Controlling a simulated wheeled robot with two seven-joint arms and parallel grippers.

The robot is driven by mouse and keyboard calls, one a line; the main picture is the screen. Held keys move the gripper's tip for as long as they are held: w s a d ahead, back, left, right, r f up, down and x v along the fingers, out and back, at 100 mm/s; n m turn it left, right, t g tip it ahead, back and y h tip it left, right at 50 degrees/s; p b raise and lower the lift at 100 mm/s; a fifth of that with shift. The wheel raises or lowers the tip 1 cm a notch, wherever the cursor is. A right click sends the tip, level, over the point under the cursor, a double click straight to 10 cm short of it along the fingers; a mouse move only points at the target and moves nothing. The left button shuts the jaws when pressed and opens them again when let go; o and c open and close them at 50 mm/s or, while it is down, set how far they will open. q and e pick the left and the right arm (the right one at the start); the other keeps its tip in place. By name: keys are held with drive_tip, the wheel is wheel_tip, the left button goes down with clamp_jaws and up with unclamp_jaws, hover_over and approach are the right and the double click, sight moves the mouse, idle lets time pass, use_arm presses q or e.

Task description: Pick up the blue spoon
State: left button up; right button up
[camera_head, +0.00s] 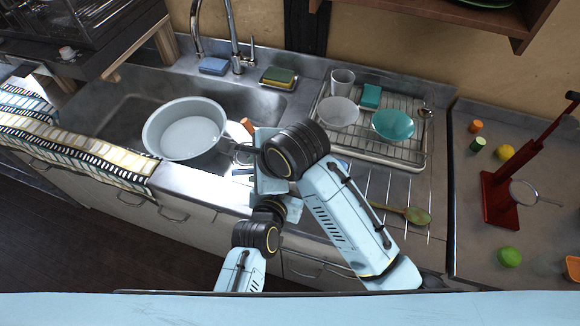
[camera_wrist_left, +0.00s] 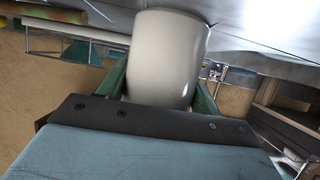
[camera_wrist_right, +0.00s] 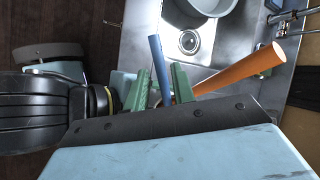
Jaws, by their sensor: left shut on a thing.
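In the right wrist view, a blue handle (camera_wrist_right: 160,68), which looks like the blue spoon's, rises between the green fingers of my right gripper (camera_wrist_right: 161,88). The fingers stand apart, with a gap beside the handle; its lower end is hidden. An orange handle (camera_wrist_right: 240,70) slants away just right of the fingers; its tip (camera_head: 247,126) shows in the head view. My left gripper (camera_wrist_left: 160,88) is shut on a white cylindrical cup (camera_wrist_left: 168,50), one green finger on each side. In the head view my right gripper (camera_head: 258,165) hides the cup and the blue spoon.
A sink with a large pale bowl (camera_head: 186,129) lies left of my arms. A dish rack (camera_head: 415,155) holds a white bowl, a teal bowl (camera_head: 393,125) and a glass. A green and brown spoon (camera_head: 415,215) lies on the drainboard. A red stand (camera_head: 497,200) is at right.

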drive_tip(key=shift+x, duration=1.3)
clamp_jaws()
drive_tip(key=shift+r, duration=0.1)
